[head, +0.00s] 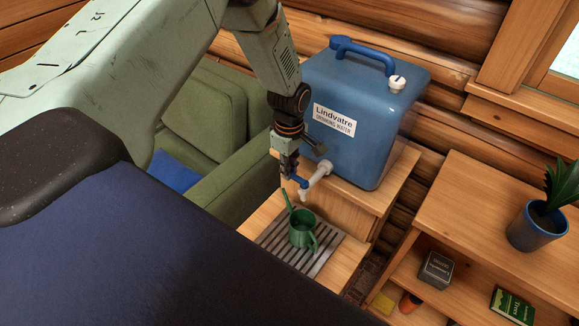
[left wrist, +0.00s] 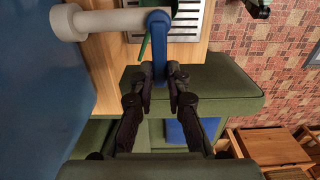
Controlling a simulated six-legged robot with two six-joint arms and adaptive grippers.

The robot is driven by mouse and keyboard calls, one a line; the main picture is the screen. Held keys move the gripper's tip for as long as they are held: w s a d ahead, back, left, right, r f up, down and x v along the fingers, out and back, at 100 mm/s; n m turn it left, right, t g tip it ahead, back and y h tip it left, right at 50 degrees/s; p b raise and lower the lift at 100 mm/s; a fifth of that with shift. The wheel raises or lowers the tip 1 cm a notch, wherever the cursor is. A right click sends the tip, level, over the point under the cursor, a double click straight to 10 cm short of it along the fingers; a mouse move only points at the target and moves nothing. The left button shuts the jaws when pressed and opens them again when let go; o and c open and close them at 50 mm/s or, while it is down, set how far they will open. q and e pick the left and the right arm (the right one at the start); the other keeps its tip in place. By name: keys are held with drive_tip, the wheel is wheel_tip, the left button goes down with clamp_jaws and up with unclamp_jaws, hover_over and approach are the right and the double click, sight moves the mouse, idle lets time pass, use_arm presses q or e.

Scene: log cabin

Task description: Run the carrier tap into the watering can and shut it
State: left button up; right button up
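The blue water carrier (head: 350,110) stands on a wooden stand, with a white tap (head: 318,174) low on its front. The tap's blue lever (head: 301,181) points left, out from the tap body. My left gripper (head: 290,174) is at the lever; in the left wrist view its fingers (left wrist: 160,78) close in on both sides of the lever (left wrist: 159,50). The green watering can (head: 303,232) stands upright on a slatted drip tray (head: 273,241), under the spout. Its thin green spout shows partly in the left wrist view (left wrist: 145,47). I see no water stream. My right gripper is out of view.
A green armchair (head: 205,110) with a blue cushion (head: 174,172) stands left of the stand. At right, a wooden shelf (head: 470,205) holds a potted plant (head: 537,226), a dark tin (head: 436,269) and a green book (head: 512,306). A gap separates shelf and stand.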

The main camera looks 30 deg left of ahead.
use_arm(q)
drive_tip(key=shift+r, duration=0.1)
clamp_jaws()
